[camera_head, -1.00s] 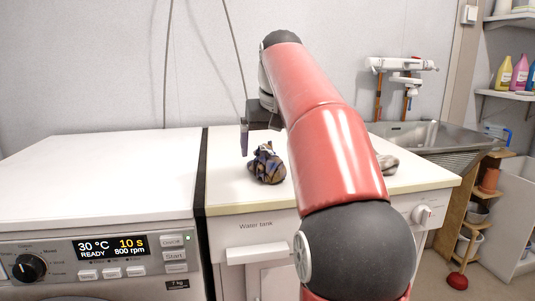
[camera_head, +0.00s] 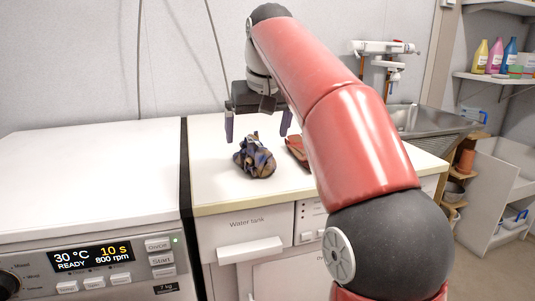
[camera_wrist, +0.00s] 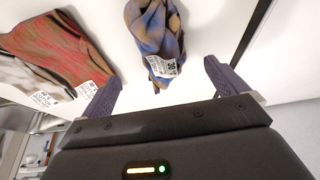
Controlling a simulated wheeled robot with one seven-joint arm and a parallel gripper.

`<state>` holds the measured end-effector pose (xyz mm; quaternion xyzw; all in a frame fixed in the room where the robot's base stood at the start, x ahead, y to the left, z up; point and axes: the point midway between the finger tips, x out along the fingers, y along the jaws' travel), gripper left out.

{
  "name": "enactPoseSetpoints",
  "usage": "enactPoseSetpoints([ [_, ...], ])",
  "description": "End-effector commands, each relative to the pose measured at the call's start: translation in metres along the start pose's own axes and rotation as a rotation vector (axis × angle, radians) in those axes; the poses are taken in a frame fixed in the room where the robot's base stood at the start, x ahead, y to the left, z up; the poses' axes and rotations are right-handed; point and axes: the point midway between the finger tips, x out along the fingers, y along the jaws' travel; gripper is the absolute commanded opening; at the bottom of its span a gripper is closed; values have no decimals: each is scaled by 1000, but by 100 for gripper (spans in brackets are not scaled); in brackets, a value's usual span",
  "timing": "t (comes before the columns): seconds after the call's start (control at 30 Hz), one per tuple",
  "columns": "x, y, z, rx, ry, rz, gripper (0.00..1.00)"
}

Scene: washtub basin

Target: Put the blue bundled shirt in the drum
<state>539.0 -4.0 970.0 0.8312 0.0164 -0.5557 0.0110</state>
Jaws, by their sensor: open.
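The blue bundled shirt (camera_head: 254,158), crumpled and mixed blue and brown, lies on the white top of the water tank unit. In the wrist view the shirt (camera_wrist: 157,38) shows a white tag and lies ahead of the fingertips, between their lines. My gripper (camera_head: 257,130) is open and empty above and behind the shirt, fingers pointing down. The wrist view also shows its two spread fingers (camera_wrist: 160,80) with nothing between them. The front-loading washer (camera_head: 90,245) stands at left; its panel reads 30 °C, READY, 10 s, 800 rpm. Its drum is out of view.
A red-brown garment (camera_head: 297,150) lies right of the shirt, partly behind my arm. In the wrist view a grey-white cloth (camera_wrist: 28,82) lies beside the red one (camera_wrist: 62,50). A metal sink (camera_head: 430,122) and shelves stand at right. The washer's top (camera_head: 90,165) is clear.

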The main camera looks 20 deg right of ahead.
Motion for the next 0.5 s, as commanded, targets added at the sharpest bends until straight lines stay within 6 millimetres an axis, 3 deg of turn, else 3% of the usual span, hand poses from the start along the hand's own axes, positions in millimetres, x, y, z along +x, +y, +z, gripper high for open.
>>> enactPoseSetpoints([
  [0.3,45,-3,8,1,-2,1,98],
  [0.5,64,-2,7,2,-1,1,98],
])
